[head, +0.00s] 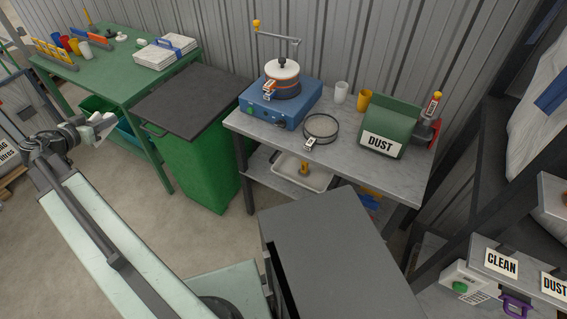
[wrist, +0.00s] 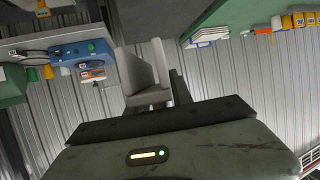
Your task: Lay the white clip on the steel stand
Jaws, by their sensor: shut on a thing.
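In the head view my gripper (head: 92,128) is out at the left, high over the floor between the green table and my arm. A small white piece, taken to be the white clip (head: 104,125), shows at its tip. In the wrist view the clip (wrist: 148,92) is a pale, U-shaped piece with two upright plates, held between my dark fingers (wrist: 150,88). It touches nothing else that I can see. I cannot single out the steel stand for sure. A plain grey box-like top (head: 335,250) stands in front at the lower middle.
A green table (head: 105,75) with cups, racks and a paper stack is at the back left. A dark-lidded green bin (head: 200,160) stands beside it. A grey-topped bench (head: 340,165) holds a blue device (head: 285,105), a sieve ring (head: 321,128) and a green DUST box (head: 390,125).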

